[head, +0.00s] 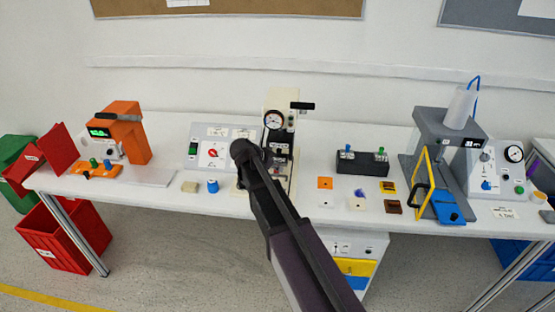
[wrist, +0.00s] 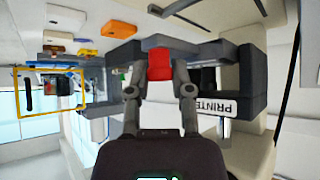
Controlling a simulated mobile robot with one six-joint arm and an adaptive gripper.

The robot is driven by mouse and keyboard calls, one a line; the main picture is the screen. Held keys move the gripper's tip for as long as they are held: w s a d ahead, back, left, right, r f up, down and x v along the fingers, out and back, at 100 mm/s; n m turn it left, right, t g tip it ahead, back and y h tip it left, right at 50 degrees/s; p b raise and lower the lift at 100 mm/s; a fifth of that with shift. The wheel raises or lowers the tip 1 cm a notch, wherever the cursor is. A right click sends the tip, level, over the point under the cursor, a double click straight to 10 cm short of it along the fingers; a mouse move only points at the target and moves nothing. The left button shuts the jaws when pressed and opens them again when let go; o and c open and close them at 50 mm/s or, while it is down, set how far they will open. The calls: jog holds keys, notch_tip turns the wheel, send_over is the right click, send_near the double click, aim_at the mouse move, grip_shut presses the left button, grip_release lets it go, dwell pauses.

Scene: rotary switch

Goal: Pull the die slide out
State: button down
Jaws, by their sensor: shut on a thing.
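The cream machine (head: 280,105) with a round gauge stands at the middle of the bench, and my arm crosses in front of its lower part. In the wrist view my gripper (wrist: 160,76) is shut on a red block (wrist: 160,62), one finger on each side of it. The red block sits against a dark grey part of the machine, and I take it to be the die slide's grip. A label reading "PRINTE…" (wrist: 212,106) is to the right of the fingers. How far the slide is out cannot be told. My gripper is not clear in the head view.
Left of the machine stand a white switch panel (head: 212,150) and a blue knob-like piece (head: 212,186). To the right are a dark box with knobs (head: 362,162), several small coloured plates and a grey press with a yellow frame (head: 420,182). Drawers (head: 355,267) stand below the bench.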

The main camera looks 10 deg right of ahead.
jog(key=s, duration=0.2)
jog(key=s+a, duration=0.1)
jog(key=s, duration=0.1)
jog(key=s+a, duration=0.1)
jog(key=s, duration=0.1)
jog(key=shift+s, duration=0.35)
jog(key=shift+a, duration=0.1)
jog(key=shift+c, duration=2.4)
grip_release()
jog(key=shift+s, duration=0.1)
jog(key=shift+r, duration=0.1)
